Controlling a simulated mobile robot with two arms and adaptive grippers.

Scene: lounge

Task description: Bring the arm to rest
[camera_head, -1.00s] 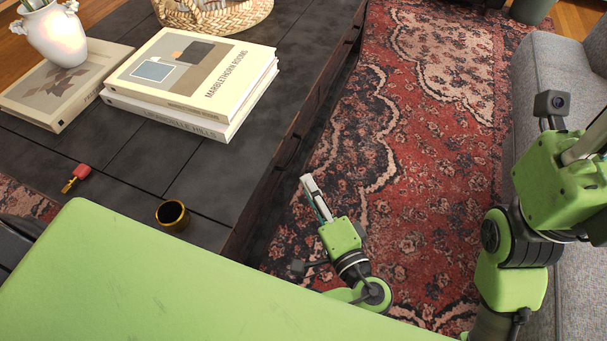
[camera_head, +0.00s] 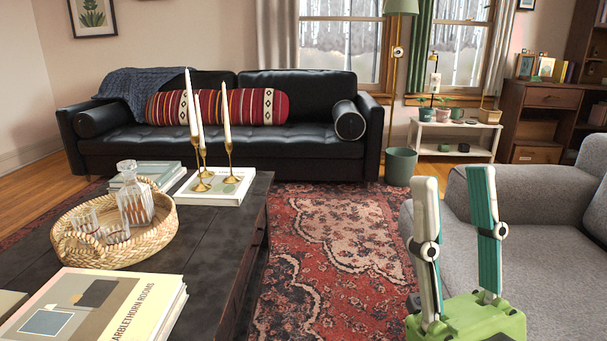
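My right gripper (camera_head: 454,177) stands upright at the lower right of the head view, in front of the grey armchair. Its two fingers, with white and teal faces, are spread well apart, and nothing is between them. The green body of the gripper shows at the bottom edge. The rest of that arm is below the picture. My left gripper is not in this view.
A dark coffee table (camera_head: 221,262) at left bears a woven tray (camera_head: 157,243) with a decanter, brass candlesticks (camera_head: 231,175) and books (camera_head: 105,305). A grey armchair (camera_head: 545,265) is close at right. The patterned rug (camera_head: 340,240) between them is clear.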

